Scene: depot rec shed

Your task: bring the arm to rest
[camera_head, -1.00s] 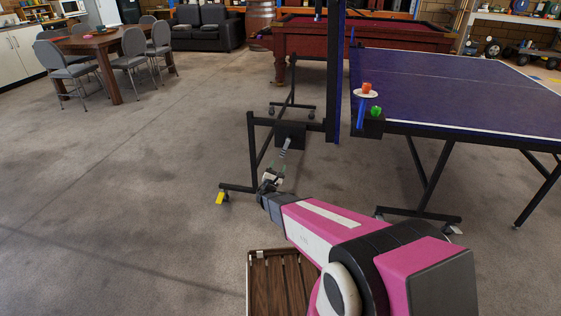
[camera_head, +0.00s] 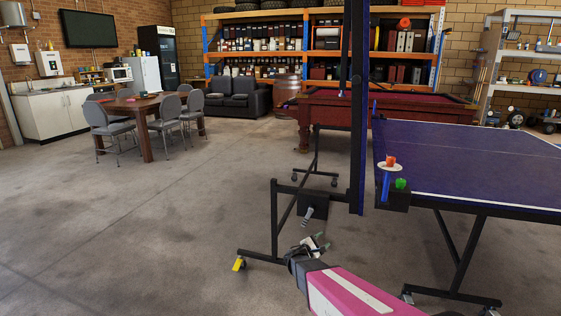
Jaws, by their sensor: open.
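My pink and white arm (camera_head: 345,293) reaches in from the bottom edge, right of the middle. It ends in a dark wrist and my gripper (camera_head: 318,243). The gripper is open, with nothing visible between its small fingers. In the picture it lies in front of the grey floor, below the black frame of the table tennis table. No contact with the frame shows. The rest of the arm is cut off by the picture's lower edge.
The blue table tennis table (camera_head: 480,165) stands at right, its upright half and wheeled black legs close to the gripper in the picture. An orange item (camera_head: 390,160) and a green item (camera_head: 401,183) are at its near corner. Open floor (camera_head: 130,235) lies left.

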